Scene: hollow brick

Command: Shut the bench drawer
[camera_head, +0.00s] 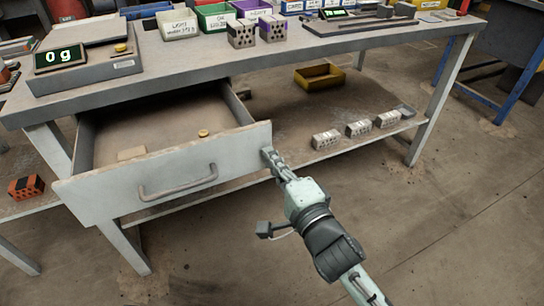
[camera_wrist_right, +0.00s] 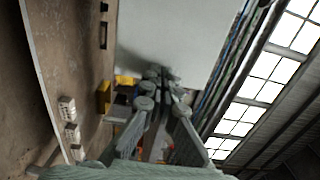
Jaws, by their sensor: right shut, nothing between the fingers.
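The bench drawer (camera_head: 100,195) is pulled out under the left part of the bench (camera_head: 300,60). Its pale front panel carries a grey bar handle (camera_head: 178,184). Inside the drawer lie a flat tan block and a small yellow round piece (camera_head: 203,133). My right gripper (camera_head: 268,153) is shut and empty, with its tips at the right end of the drawer front; I cannot tell whether they touch. In the right wrist view the closed fingers (camera_wrist_right: 155,80) point at a pale flat surface. My left gripper is not in view.
A scale (camera_head: 85,65) reading "0 g", coloured bins (camera_head: 180,24) and hollow bricks (camera_head: 241,34) stand on the bench top. An orange-black brick (camera_head: 26,187) lies at far left. Floor at right is clear.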

